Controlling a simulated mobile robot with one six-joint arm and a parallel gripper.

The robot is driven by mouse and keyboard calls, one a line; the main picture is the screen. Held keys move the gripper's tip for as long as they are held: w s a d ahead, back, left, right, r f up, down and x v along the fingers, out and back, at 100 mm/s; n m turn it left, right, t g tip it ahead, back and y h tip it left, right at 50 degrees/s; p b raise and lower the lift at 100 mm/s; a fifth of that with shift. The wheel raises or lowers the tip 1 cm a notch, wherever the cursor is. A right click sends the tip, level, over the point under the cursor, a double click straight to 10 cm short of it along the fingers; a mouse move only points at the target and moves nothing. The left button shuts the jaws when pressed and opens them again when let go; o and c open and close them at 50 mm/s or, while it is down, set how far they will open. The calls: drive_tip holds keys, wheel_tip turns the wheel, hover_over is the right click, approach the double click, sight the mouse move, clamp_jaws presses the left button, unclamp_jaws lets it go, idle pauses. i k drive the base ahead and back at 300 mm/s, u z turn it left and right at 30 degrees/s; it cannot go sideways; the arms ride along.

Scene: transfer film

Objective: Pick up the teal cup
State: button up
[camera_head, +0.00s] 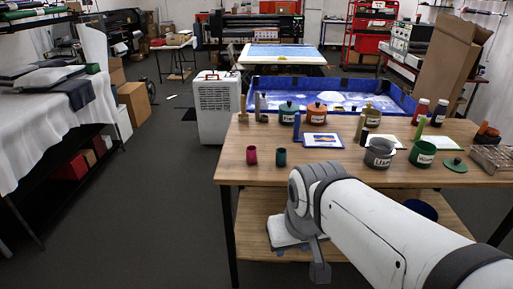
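The teal cup (281,157) is small and stands near the front left of the wooden table (330,170). A similar pink cup (252,154) stands just to its left, with a small gap between them. My white arm reaches in from the lower right and bends down in front of the table. My gripper (319,270) seems to be at the low grey end of the arm, below the tabletop and apart from the teal cup. Its fingers cannot be made out clearly. Nothing touches the teal cup.
A blue tray (335,93) lies behind. The table's front left is mostly bare. A white wheeled unit (216,106) stands left.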

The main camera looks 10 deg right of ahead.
sight(281, 157)
drive_tip(key=i, duration=1)
drive_tip(key=u, duration=0.05)
